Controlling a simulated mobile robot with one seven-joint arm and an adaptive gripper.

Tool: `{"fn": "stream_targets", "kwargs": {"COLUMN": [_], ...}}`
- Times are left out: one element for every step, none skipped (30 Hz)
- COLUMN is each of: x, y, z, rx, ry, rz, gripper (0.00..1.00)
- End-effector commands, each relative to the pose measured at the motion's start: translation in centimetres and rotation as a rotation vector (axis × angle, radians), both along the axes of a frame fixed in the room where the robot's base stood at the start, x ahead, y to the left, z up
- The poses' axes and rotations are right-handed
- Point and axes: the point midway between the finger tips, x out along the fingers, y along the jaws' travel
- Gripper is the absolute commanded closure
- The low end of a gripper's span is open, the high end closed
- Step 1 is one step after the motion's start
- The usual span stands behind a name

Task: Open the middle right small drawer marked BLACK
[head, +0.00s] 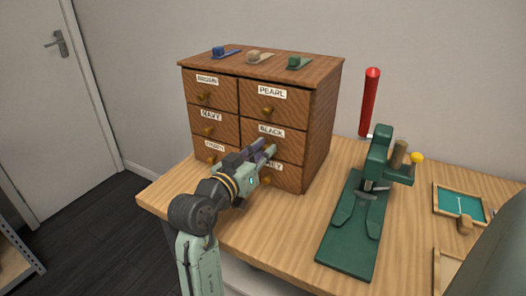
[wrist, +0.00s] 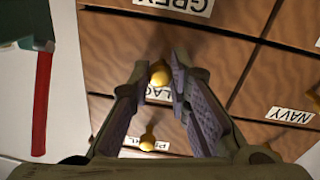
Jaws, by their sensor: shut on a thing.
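The brown wooden cabinet (head: 320,120) has two columns of small drawers with white labels and brass knobs. The drawer marked BLACK (head: 290,140) is the middle one on the right; its front looks flush with its neighbours. My gripper (head: 264,150) reaches it from the front and hides its knob in the head view. In the wrist view, upside down, the BLACK drawer's brass knob (wrist: 160,73) sits between the fingertips of my gripper (wrist: 160,66), which is shut on it. The BLACK label (wrist: 157,92) shows partly between the fingers.
PEARL drawer (head: 285,100) is above and GREY drawer (head: 287,176) below, partly covered by my gripper. Small blue, beige and green items (head: 300,62) lie on the cabinet top. A green press (head: 360,205) and red cylinder (head: 369,100) stand right. Bare tabletop (head: 275,235) lies in front.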

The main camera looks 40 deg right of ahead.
Motion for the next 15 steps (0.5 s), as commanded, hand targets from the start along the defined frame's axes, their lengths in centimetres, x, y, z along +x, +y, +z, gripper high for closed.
{"fn": "stream_targets", "kwargs": {"x": [0.01, 0.01, 0.02, 0.02, 0.01, 0.02, 0.02, 0.02, 0.02, 0.02, 0.02, 0.02, 0.02, 0.02, 0.03], "y": [0.02, 0.02, 0.02, 0.02, 0.02, 0.02, 0.02, 0.02, 0.03, 0.03, 0.03, 0.03, 0.03, 0.03, 0.03], "z": [-0.01, -0.01, 0.00, 0.00, -0.01, -0.01, -0.01, -0.01, -0.01, -0.01, -0.01, -0.01, -0.01, -0.01, -0.02], "rx": [0.000, 0.000, 0.000, 0.000, 0.000, 0.000, 0.000, 0.000, 0.000, 0.000, 0.000, 0.000, 0.000, 0.000, 0.000], "ry": [0.000, 0.000, 0.000, 0.000, 0.000, 0.000, 0.000, 0.000, 0.000, 0.000, 0.000, 0.000, 0.001, 0.001, 0.001], "rz": [0.000, 0.000, 0.000, 0.001, 0.001, 0.001, 0.001, 0.001, 0.001, 0.001, 0.001, 0.001, 0.001, 0.001, 0.001], "gripper": [0.91, 0.93, 0.96, 0.98, 1.00, 1.00, 1.00, 1.00, 1.00, 1.00, 1.00, 1.00, 1.00, 1.00, 1.00]}}
